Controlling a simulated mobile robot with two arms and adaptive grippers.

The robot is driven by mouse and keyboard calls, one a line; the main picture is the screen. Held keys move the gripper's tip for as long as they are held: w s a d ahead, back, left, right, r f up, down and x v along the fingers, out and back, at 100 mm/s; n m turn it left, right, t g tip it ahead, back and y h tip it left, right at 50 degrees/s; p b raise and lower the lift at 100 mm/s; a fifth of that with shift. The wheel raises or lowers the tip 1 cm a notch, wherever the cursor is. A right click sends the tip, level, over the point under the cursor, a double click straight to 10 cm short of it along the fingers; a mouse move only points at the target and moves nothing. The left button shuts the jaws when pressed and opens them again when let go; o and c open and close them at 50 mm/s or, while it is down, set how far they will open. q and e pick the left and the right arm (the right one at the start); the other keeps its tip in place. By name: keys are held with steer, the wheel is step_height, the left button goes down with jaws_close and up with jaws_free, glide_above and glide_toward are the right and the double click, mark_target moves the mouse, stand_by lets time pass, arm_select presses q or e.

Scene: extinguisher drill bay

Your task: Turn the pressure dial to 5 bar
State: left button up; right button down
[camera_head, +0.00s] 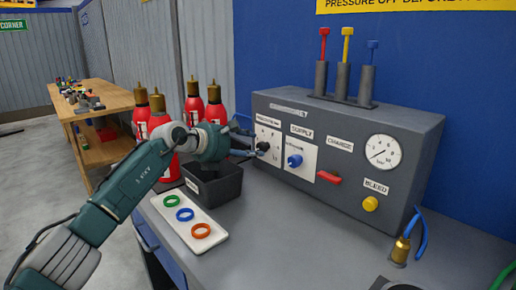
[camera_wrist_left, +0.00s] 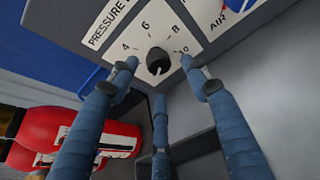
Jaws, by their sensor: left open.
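The pressure dial is a black knob (camera_wrist_left: 157,61) on a white scale plate in the left wrist view, with 4, 6, 8 and 10 readable around it. A pale mark shows on the knob; the exact setting is unclear. In the head view the knob (camera_head: 263,146) is on the left of the grey control panel (camera_head: 330,118), partly covered by my left gripper (camera_head: 250,151). In the left wrist view the three blue fingers of the left gripper (camera_wrist_left: 160,68) are open and spread around the knob, apparently not clamped on it. My right gripper is not in view.
Beside the dial are a blue supply knob (camera_head: 295,161), a red charge lever (camera_head: 328,178), a yellow bleed knob (camera_head: 370,204) and a round gauge (camera_head: 382,152). A black bin (camera_head: 215,189), a white tray (camera_head: 183,222) with coloured rings and red extinguishers (camera_head: 193,107) stand close to my left arm.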

mark_target(259, 149)
arm_select(q)
steer(key=shift+x, duration=2.2)
steer(key=shift+f, duration=0.15)
steer(key=c, duration=1)
steer(key=shift+s+f+m+y, duration=0.1)
steer(key=shift+f+m+y, duration=0.2)
steer(key=shift+m, duration=0.1)
steer(key=shift+c, duration=0.4)
steer(key=o, duration=1.1)
steer(key=shift+r+t, duration=0.25)
steer(key=shift+t, duration=0.05)
steer(key=shift+r, duration=0.1)
